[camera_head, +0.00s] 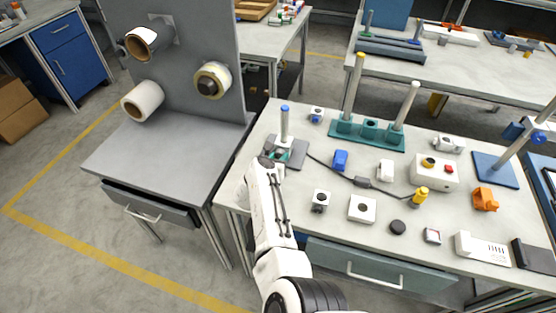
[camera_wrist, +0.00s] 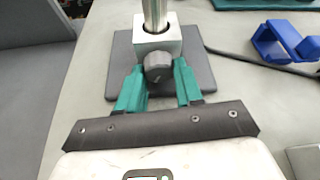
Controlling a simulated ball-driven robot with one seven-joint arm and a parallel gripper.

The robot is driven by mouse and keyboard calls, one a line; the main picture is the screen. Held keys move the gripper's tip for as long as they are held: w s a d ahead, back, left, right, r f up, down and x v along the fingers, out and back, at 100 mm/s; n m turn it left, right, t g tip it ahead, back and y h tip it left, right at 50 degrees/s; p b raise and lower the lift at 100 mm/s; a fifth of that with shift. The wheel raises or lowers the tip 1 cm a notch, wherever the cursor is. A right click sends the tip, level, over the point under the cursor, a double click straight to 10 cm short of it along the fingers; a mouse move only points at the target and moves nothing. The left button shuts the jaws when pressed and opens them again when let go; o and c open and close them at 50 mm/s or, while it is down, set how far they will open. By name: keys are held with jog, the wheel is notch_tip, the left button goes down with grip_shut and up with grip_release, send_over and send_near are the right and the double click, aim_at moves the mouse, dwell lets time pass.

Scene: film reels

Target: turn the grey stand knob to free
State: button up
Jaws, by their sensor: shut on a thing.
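The grey stand knob (camera_wrist: 158,68) shows in the wrist view as a dark knob on the front of a light metal block. The block clamps round an upright metal post (camera_wrist: 155,15). My gripper (camera_wrist: 158,82) has green fingers, one on each side of the knob, shut on it. In the head view the stand's post (camera_head: 284,125) with a blue top rises from a dark grey base plate (camera_head: 297,152) at the bench's left end. My gripper (camera_head: 277,155) is low at the base there, and my arm partly hides it. The knob's turn position cannot be told.
A blue clamp-like part (camera_wrist: 285,42) lies right of the stand. A teal rack (camera_head: 365,134) with posts stands behind. A cable with a black box (camera_head: 362,182) runs right from the stand. Reels (camera_head: 142,101) hang on the left panel. Small parts crowd the bench's middle and right.

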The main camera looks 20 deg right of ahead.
jog(key=shift+a+n+g+h+b, duration=0.1)
jog(key=shift+n+g+h+b, duration=0.2)
jog(key=shift+n+h+b, duration=0.35)
jog(key=shift+f, duration=0.1)
jog(key=o, duration=1)
jog(key=shift+o, duration=0.2)
jog(key=p+v, duration=0.4)
jog(key=v, duration=0.6)
jog(key=shift+s+a+r, duration=0.2)
jog(key=shift+s+r, duration=0.05)
jog(key=shift+r, duration=0.05)
jog(key=shift+d, duration=0.1)
